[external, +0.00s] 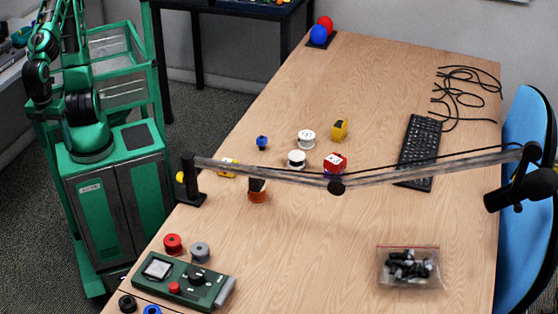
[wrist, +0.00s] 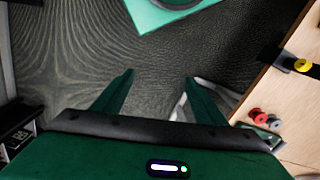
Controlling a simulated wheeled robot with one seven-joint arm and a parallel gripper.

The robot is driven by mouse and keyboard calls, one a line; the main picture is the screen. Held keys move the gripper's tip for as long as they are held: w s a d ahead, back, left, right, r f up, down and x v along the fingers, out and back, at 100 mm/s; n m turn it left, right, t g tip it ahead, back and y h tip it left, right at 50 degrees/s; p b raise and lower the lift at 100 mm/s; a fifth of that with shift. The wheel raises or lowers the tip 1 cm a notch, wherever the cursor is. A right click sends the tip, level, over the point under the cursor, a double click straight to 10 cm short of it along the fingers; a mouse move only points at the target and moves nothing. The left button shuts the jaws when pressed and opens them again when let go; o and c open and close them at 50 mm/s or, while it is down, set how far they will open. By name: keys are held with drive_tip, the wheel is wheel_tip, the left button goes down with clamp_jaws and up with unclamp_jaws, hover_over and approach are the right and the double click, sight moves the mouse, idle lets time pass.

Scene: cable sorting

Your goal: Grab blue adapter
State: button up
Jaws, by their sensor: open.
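A small blue adapter (external: 262,142) stands on the wooden table, left of the white spools, in the external view. I cannot make it out in the wrist view. My gripper (wrist: 157,78) is open and empty in the wrist view, its two green fingers apart over the dark carpet, off the table's side. In the external view my arm is folded up at the upper left, well away from the adapter; its gripper is hard to make out there.
A jointed lamp or microphone arm (external: 290,177) spans the table in front of the adapter. White spools (external: 306,138), a yellow object (external: 339,129) and a red box (external: 335,162) lie to its right. A green meter (external: 180,282) lies at the front. The table behind the adapter is clear.

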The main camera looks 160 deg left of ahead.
drive_tip(key=shift+c, duration=0.2)
drive_tip(key=c, duration=0.5)
drive_tip(key=shift+o, duration=0.2)
